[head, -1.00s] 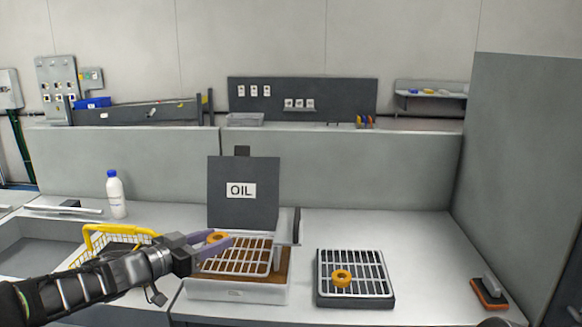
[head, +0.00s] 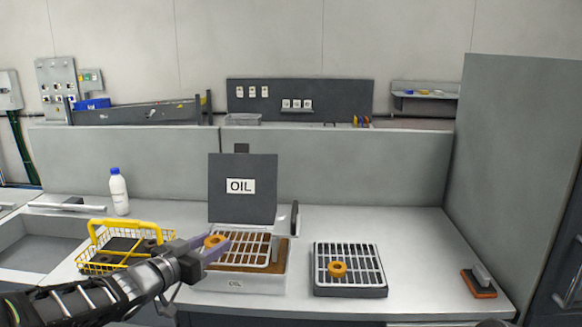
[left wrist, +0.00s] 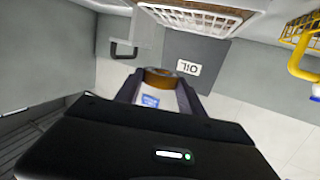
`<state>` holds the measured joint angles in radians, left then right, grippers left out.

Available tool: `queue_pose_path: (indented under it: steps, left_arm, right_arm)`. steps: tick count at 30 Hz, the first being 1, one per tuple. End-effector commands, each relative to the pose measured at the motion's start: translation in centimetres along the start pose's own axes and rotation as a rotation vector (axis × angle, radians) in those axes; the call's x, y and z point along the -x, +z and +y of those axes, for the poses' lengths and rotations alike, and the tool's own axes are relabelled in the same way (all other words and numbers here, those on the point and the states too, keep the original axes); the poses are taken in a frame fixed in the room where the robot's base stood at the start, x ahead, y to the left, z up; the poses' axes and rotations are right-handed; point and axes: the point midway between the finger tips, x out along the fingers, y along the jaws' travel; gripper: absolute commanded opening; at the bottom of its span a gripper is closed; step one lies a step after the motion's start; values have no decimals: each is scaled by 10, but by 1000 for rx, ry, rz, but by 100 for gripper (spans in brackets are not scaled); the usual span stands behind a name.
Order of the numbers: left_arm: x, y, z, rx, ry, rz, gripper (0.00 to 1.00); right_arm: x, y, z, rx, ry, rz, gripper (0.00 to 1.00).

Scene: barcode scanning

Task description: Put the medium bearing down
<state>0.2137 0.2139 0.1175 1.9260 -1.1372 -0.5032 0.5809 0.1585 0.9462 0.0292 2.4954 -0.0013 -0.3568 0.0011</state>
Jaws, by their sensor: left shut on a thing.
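My left gripper (head: 217,247) is shut on an orange ring-shaped bearing (head: 213,241). It holds the bearing over the left part of the white grid in the oil box (head: 236,284). In the left wrist view, the bearing (left wrist: 160,76) sits between the two fingertips (left wrist: 158,90). I cannot tell whether it touches the grid. The box's dark lid (head: 242,207), labelled OIL, stands open behind. A second orange bearing (head: 337,269) lies on the dark tray with a white grid (head: 350,286) to the right. My right gripper is not in view.
A yellow wire basket (head: 103,232) with dark parts stands left of the oil box, beside a white bottle (head: 119,193). An orange-based brush-like tool (head: 479,284) lies at the right. The bench between the dark tray and that tool is clear.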

Motion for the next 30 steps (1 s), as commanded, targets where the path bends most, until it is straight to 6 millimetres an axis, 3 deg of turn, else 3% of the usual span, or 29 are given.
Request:
queue_pose_path:
  steps: [5, 11, 15, 21, 30]
  left_arm:
    - [3, 21, -3, 20, -96, -4, 0]
    - [12, 65, -11, 44, -252, -7, 0]
    - [29, 125, -12, 65, -396, -15, 0]
    - [45, 180, 2, 72, -477, -10, 0]
    - [41, 185, 15, 66, -454, 1, 0]
  right_arm:
    - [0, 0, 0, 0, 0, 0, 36]
    - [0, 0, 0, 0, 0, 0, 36]
    - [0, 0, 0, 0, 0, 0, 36]
    - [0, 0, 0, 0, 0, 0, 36]
    - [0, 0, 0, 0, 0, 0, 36]
